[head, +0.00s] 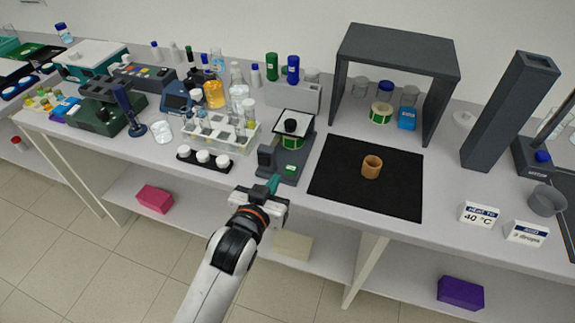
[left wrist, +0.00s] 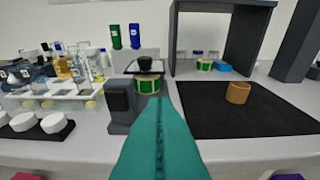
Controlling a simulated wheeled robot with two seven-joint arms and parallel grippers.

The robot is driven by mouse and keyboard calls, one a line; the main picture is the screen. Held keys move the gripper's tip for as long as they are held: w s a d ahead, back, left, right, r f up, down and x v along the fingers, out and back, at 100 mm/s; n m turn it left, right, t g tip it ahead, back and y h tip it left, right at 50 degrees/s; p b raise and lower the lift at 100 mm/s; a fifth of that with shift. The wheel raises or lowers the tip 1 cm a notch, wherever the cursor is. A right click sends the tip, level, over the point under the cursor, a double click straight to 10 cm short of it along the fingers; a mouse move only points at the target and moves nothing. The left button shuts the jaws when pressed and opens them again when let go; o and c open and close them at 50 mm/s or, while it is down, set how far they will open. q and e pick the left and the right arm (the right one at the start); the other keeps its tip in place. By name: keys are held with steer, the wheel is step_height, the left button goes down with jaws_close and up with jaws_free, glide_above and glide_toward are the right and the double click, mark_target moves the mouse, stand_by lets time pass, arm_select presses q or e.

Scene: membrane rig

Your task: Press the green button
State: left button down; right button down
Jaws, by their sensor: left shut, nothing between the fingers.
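The membrane rig (head: 284,160) is a dark grey stand near the front edge of the bench. It holds a green-banded cylinder (head: 291,143) under a clear plate with a black knob (head: 290,126). A small green spot that looks like the green button (head: 291,170) sits low on the rig's base. My left gripper (head: 274,182) is shut and empty, its teal fingertips just in front of the base, close to the button. Contact cannot be told. In the left wrist view the shut fingers (left wrist: 160,130) point at the rig (left wrist: 121,108) and hide the button's area. My right gripper is out of view.
A black mat (head: 340,185) with a tan cup (head: 372,167) lies right of the rig. A tube rack (head: 218,131) and a black strip with white caps (head: 203,158) stand left. A grey shelf frame (head: 396,52) stands behind the mat.

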arm_select(q)
steer(key=shift+r, duration=0.35)
steer(key=p, duration=0.2)
glide_above(291, 170)
steer(key=s, duration=0.2)
steer(key=shift+w+a+f, duration=0.1)
steer(key=shift+a+f, duration=0.1)
steer(key=shift+f, duration=0.4)
steer(key=shift+w+a+f, duration=0.1)
steer(key=shift+a+f, duration=0.1)
steer(key=shift+f, duration=0.4)
step_height(291, 170, down, 3)
steer(key=shift+s+r, duration=0.1)
steer(key=shift+f, duration=0.65)
